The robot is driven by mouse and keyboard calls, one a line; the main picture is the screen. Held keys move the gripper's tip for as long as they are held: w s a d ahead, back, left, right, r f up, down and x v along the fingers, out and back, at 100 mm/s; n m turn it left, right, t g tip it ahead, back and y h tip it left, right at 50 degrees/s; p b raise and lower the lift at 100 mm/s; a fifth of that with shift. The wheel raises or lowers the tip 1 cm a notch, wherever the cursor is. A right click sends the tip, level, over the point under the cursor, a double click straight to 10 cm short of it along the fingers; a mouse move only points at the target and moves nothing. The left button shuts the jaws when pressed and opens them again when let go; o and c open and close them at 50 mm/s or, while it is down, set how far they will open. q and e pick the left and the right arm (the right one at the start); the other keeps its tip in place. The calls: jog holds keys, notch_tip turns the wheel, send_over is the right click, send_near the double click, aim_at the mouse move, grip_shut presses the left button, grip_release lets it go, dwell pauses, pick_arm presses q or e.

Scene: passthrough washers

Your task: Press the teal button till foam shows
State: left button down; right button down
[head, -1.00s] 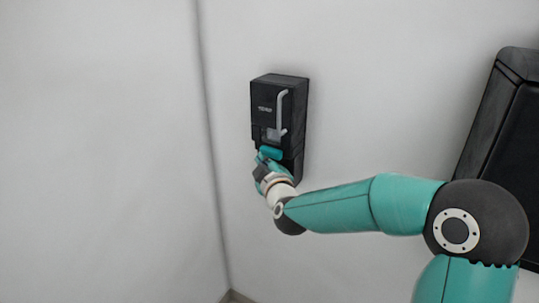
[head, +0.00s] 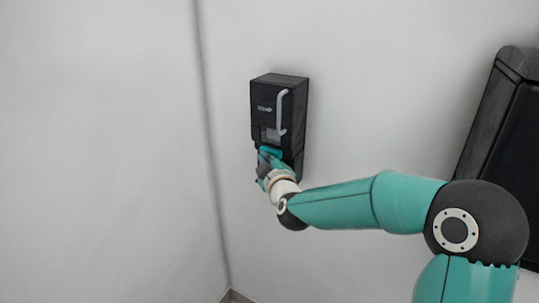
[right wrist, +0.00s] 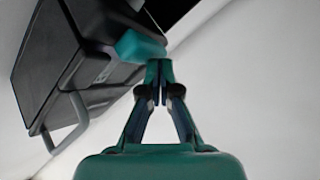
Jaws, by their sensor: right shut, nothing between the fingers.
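A black dispenser (head: 273,100) hangs on the white wall, with the teal button (head: 271,151) low on its front. In the right wrist view the teal button (right wrist: 139,47) is a block sticking out from the dispenser (right wrist: 75,60). My right gripper (head: 263,163) is shut and empty, just below the button. In the right wrist view the closed tips of my right gripper (right wrist: 159,70) are right at the button's edge. I cannot tell for sure whether they touch it. The gripper partly hides the dispenser's lower part in the head view. My left gripper is not in view.
A grey handle-like bar (head: 281,113) runs down the dispenser's front, and a small pale window (head: 271,134) sits above the button. A large black panel (head: 505,150) is on the wall at right. A wall corner runs down left of the dispenser. The wall beside it is bare.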

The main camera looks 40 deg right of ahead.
jog(key=shift+w+d, duration=0.2)
jog(key=shift+d, duration=0.45)
dwell(0.5)
jog(key=shift+a, duration=0.2)
jog(key=shift+s+a, duration=0.25)
jog(key=shift+a, duration=0.25)
jog(key=shift+s+a, duration=0.2)
jog(key=shift+a, duration=0.25)
jog(key=a, duration=0.1)
jog(key=s+a, duration=0.1)
jog(key=a, duration=0.1)
jog(key=s+a+p, duration=0.1)
jog(key=shift+a, duration=0.35)
dwell(0.9)
